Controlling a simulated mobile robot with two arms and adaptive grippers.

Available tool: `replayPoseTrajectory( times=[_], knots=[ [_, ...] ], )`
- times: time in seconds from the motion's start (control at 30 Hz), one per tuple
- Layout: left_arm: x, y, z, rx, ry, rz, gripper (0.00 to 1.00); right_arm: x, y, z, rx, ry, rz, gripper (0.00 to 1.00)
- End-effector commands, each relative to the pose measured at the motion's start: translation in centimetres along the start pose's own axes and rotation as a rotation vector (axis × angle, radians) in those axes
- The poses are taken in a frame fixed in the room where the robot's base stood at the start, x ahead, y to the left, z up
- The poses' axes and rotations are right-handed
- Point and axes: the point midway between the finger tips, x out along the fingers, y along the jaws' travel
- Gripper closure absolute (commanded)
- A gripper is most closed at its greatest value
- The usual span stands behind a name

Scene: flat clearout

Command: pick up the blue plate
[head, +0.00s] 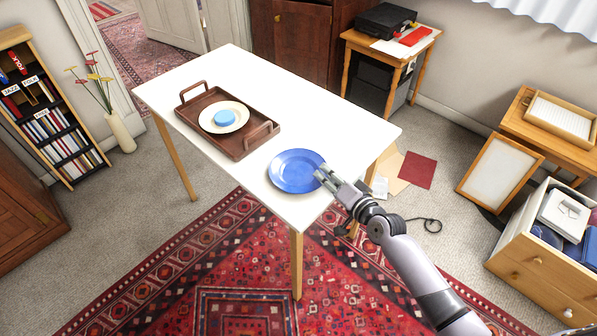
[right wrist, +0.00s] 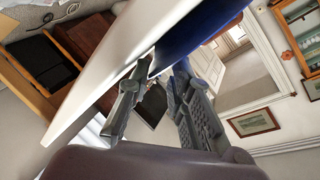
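The blue plate (head: 297,171) lies on the white table (head: 345,122), near its corner closest to me. My right gripper (head: 322,176) is at the plate's right rim in the head view. In the right wrist view, my right gripper (right wrist: 163,64) has its two fingers apart, with the blue plate (right wrist: 205,22) filling the area beyond the fingertips. The plate's rim runs close to the tips; whether the fingers touch it I cannot tell. My left gripper is not in view.
A brown tray (head: 241,147) with handles stands left of the plate, holding a cream plate (head: 236,126) with a round blue item (head: 225,117) on it. The table is clear behind the tray. A wooden frame (head: 497,172) leans at the right, beside an open drawer unit (head: 537,264).

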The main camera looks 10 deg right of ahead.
Motion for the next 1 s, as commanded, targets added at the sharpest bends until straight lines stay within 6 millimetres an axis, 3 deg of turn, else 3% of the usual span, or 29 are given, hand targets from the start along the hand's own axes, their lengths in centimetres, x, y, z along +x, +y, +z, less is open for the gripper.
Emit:
replayPoseTrajectory(
  times=[0.17,0.43,1.0],
  knots=[
    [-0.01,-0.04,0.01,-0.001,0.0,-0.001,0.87,-0.03,0.0,0.01,0.0,0.0,0.0,0.81],
    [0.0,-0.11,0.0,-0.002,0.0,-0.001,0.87,-0.05,0.04,0.02,0.0,0.0,0.001,0.99],
    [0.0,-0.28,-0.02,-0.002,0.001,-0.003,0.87,-0.07,0.1,0.09,-0.001,-0.002,0.002,1.0]
  ],
)
